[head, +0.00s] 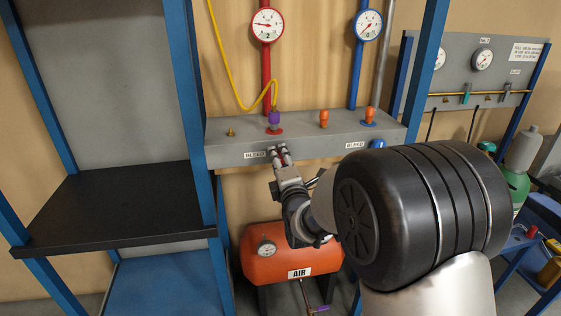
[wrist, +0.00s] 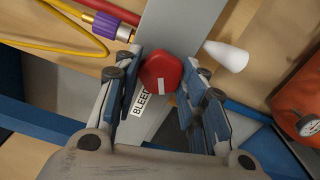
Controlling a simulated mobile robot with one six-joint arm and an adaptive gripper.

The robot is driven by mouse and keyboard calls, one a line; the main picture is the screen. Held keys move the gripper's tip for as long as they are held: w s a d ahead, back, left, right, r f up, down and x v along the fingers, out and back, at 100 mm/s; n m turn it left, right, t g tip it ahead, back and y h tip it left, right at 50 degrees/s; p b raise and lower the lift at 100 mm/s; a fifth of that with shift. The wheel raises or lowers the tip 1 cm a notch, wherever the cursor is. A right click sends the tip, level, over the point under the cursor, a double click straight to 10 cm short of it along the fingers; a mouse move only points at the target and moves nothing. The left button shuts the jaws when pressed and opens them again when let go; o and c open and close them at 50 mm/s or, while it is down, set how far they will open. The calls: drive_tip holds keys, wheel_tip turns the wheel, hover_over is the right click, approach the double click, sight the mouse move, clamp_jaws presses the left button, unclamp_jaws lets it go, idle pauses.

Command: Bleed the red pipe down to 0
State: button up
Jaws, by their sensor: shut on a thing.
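The red pipe (head: 266,68) runs down the wall to a grey box (head: 225,150). Its round gauge (head: 267,24) has a red rim, and its needle points left; the exact reading is too small to tell. My gripper (head: 280,153) is at the front of the box, just right of the left BLEED label (head: 254,154). In the wrist view, the red bleed knob (wrist: 161,72) with a white mark sits between the fingers of my gripper (wrist: 163,88), which is shut on it. The knob is hidden by the fingers in the head view.
A blue pipe (head: 355,75) with its gauge (head: 369,25) and a blue knob (head: 377,144) are to the right. A yellow hose (head: 225,65) meets a purple coupling (head: 274,117) on the box. An orange AIR tank (head: 262,262) stands below. A black shelf (head: 110,205) is at left.

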idle(0.4)
drive_tip(key=o, duration=1.1)
drive_tip(key=shift+c, duration=0.2)
drive_tip(key=v, duration=1.2)
